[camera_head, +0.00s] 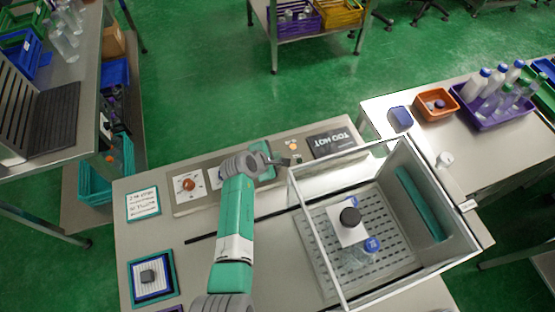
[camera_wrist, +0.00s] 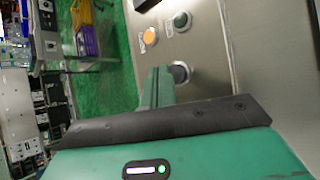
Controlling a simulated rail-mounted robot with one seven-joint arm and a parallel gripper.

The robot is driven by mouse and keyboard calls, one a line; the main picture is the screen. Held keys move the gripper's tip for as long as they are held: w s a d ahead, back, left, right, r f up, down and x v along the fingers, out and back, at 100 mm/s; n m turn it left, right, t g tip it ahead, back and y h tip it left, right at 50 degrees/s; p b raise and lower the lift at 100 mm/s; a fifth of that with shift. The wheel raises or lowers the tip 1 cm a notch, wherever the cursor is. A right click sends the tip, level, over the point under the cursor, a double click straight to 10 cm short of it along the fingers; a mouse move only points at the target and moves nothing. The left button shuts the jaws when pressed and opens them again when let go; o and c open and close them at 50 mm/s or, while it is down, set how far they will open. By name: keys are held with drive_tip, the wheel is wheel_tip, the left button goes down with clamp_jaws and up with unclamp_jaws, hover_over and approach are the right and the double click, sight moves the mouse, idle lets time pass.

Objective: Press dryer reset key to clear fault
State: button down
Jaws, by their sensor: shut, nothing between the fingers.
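The control panel (camera_head: 215,177) runs along the back of the bench. Its dark display (camera_head: 328,143) reads "TOO HOT". The orange button (camera_head: 291,144) also shows in the head view, just behind my gripper (camera_head: 286,161).
A clear-walled box (camera_head: 300,230) stands right of my arm, with a perforated floor and a blue-capped bottle (camera_head: 371,245) inside. A red dial (camera_head: 188,184) is on the panel's left. Sign plates (camera_head: 143,204) lie at the bench's left. A purple crate (camera_head: 500,112) holds bottles.

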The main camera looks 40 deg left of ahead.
drive_tip(key=shift+f, duration=0.4)
drive_tip(key=shift+f+b, duration=0.45)
drive_tip(key=shift+b, duration=0.1)
idle(0.5)
drive_tip(key=shift+r, duration=0.1)
drive_tip(key=shift+r+p, duration=0.75)
drive_tip(key=shift+p, duration=0.15)
wheel_tip(320, 180, up, 5)
drive_tip(key=p, duration=0.5)
drive_tip(key=shift+r, duration=0.15)
